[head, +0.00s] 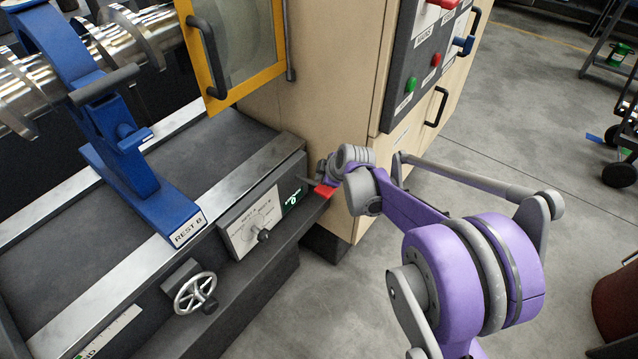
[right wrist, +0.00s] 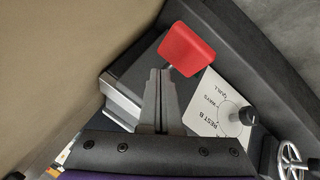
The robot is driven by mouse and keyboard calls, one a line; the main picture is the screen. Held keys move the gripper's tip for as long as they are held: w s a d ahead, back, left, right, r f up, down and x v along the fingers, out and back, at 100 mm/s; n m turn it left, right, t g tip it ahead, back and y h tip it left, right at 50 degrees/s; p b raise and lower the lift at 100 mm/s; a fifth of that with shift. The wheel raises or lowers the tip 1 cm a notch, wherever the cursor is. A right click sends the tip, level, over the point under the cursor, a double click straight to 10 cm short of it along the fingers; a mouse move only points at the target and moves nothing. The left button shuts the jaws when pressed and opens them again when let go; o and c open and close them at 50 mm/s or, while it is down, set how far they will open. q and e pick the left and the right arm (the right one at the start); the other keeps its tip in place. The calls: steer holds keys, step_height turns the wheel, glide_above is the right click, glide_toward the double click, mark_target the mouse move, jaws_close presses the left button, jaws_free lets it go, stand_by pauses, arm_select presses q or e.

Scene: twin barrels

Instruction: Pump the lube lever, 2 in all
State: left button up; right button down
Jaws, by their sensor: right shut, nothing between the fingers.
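The lube lever shows as a red paddle (head: 325,190) at the front right end of the machine bed, beside a small green label. In the right wrist view the red paddle (right wrist: 187,48) is just beyond my fingertips and a little to their right. My right gripper (head: 323,174) is at the lever in the head view; its fingers are shut with nothing between them, as the right wrist view shows (right wrist: 160,76). I cannot tell whether the fingertips touch the paddle. The lever's base is partly hidden. My left gripper is out of view.
A selector plate (head: 252,222) with a black knob is left of the lever, with a handwheel (head: 195,293) lower down. The blue REST B stand (head: 130,165) is on the bed. A beige cabinet (head: 325,85) with a button panel (head: 420,62) rises behind.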

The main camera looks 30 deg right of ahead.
mark_target(319, 184)
steer(key=shift+s+d+f+b, duration=0.1)
steer(key=shift+s+f+b, duration=0.1)
steer(key=shift+f+b, duration=1)
stand_by(1.7)
steer(key=shift+f+p, duration=0.25)
steer(key=shift+p, duration=0.1)
steer(key=shift+w+r+p, duration=0.2)
steer(key=shift+r+p, duration=1.25)
steer(key=shift+r, duration=0.4)
steer(key=shift+r, duration=0.1)
steer(key=r+p, duration=0.2)
steer(key=r, duration=0.1)
steer(key=r+p, duration=0.1)
steer(key=r, duration=0.1)
steer(key=shift+w+a+p, duration=0.25)
steer(key=shift+w+p, duration=0.15)
steer(key=shift+f, duration=0.15)
